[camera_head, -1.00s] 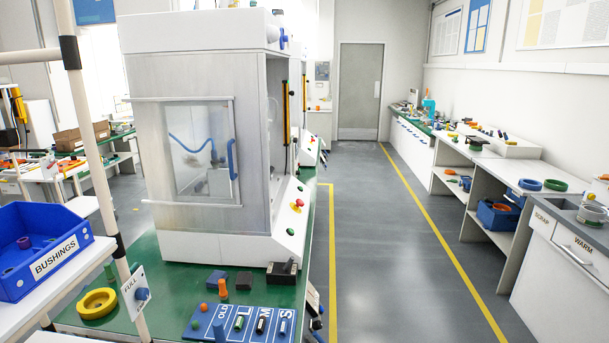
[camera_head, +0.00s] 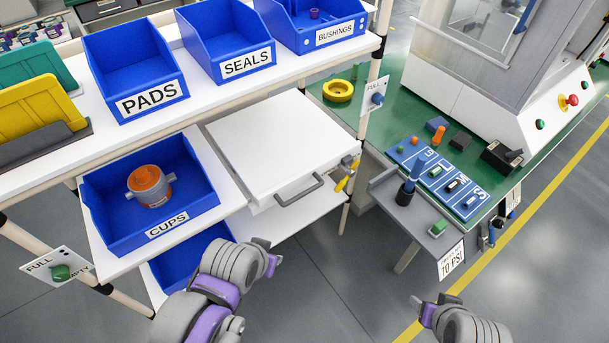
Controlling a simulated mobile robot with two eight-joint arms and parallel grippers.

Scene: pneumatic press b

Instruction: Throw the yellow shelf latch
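The yellow shelf latch (camera_head: 343,184) is a small lever at the right front corner of a white shelf unit (camera_head: 275,140) with a grey handle (camera_head: 299,189). Its upper end meets a metal fitting beside the rack's post. My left gripper (camera_head: 275,262) is below and left of the latch, apart from it, beneath the shelf front. My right gripper (camera_head: 414,302) is low at the right, over the floor and well away from the latch. Their fingers are too small and turned away to tell whether they are open or shut.
Blue bins stand on the rack; the CUPS bin (camera_head: 97,235) holds an orange-topped part (camera_head: 148,184). Right of the latch are a rack post (camera_head: 367,103) and a grey side stand (camera_head: 410,226) with a blue-handled tool. A green bench (camera_head: 385,128) lies behind. Floor in front is clear.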

